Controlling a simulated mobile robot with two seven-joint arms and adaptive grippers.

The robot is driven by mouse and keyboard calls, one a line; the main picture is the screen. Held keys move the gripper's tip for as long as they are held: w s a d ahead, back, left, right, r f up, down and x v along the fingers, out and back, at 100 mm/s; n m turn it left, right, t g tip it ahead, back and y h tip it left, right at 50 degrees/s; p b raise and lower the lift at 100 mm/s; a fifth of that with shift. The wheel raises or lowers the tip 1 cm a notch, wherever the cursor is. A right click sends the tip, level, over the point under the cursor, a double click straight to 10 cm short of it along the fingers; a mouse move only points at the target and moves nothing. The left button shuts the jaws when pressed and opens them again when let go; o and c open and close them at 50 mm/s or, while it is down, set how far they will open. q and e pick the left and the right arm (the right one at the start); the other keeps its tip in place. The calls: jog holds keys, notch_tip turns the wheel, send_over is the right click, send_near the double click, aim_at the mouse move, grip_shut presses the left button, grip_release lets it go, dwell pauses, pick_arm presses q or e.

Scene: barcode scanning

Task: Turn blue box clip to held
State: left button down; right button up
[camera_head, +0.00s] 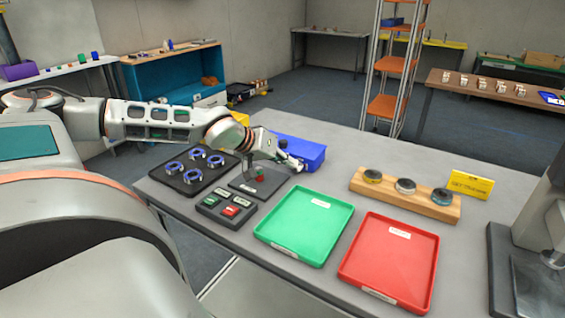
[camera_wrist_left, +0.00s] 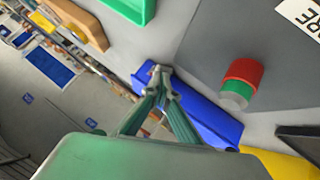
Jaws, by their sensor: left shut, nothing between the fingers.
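The blue box (camera_head: 301,150) stands on the table behind my left gripper. In the left wrist view the blue box (camera_wrist_left: 212,122) is a long blue shape partly behind the fingers. My left gripper (camera_head: 294,162) is at the near side of the box, in front of it. Its fingers (camera_wrist_left: 158,72) are shut and empty, with the tips overlapping the box's edge in the wrist view. I cannot tell whether they touch it. The clip on the box cannot be made out, and its position does not show. My right gripper is in neither view.
A dark pad (camera_head: 258,184) with a red and green piece (camera_wrist_left: 240,82) lies below the gripper. A black tray of blue rings (camera_head: 184,181), a button box (camera_head: 226,209), a green tray (camera_head: 265,231), a red tray (camera_head: 420,285) and a wooden block (camera_head: 440,209) surround it.

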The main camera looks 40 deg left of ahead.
pick_arm(q)
jog(key=shift+s+d+f, duration=0.1)
jog(key=shift+s+f, duration=0.05)
jog(key=shift+f, duration=0.2)
jog(key=shift+r, duration=0.2)
dwell(0.9)
jog(key=shift+w+r+p, duration=0.2)
jog(key=shift+r+p, duration=0.1)
jog(key=shift+r, duration=0.55)
